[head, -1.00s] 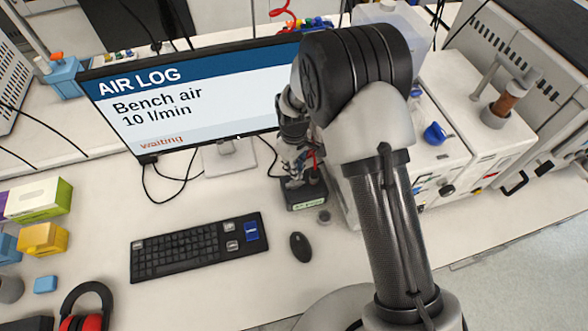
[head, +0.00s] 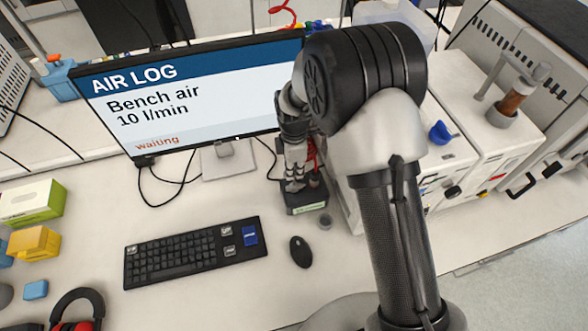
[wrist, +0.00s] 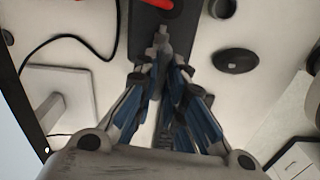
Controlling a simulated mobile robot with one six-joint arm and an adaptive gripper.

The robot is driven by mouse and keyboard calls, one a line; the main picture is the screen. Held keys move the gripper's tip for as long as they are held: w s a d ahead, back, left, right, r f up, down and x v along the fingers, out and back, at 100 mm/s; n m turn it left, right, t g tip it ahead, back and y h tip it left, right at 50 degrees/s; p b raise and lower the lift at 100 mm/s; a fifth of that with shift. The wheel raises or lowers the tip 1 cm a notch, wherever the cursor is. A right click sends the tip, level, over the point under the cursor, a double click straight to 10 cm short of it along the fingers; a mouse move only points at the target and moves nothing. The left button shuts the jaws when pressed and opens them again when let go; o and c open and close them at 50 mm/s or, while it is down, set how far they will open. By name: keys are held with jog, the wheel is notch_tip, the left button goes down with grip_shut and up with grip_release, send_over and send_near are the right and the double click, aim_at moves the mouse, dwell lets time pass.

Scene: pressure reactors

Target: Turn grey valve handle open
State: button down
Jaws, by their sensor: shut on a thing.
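The valve unit is a small dark block (head: 306,200) with a pale label on its front edge, standing on the bench right of the monitor's foot. My gripper (head: 294,184) is right above it and hides most of its top. In the wrist view, my gripper's fingers (wrist: 161,62) come together over the dark block (wrist: 146,17). They are shut on a small grey piece (wrist: 161,40), which looks like the grey valve handle. The fingers cover much of it, so its turn angle is hard to tell. Something red shows beside the block.
The monitor (head: 185,100) reads "Bench air 10 l/min" and "waiting", close left of my gripper. A keyboard (head: 190,252) and mouse (head: 300,252) lie in front. White instruments (head: 450,160) stand to the right. A black cable (head: 160,185) lies near the monitor foot.

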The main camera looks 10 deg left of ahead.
jog(key=shift+n, duration=0.7)
jog(key=c, duration=1.7)
grip_release()
jog(key=shift+o, duration=0.2)
notch_tip(320, 180, up, 12)
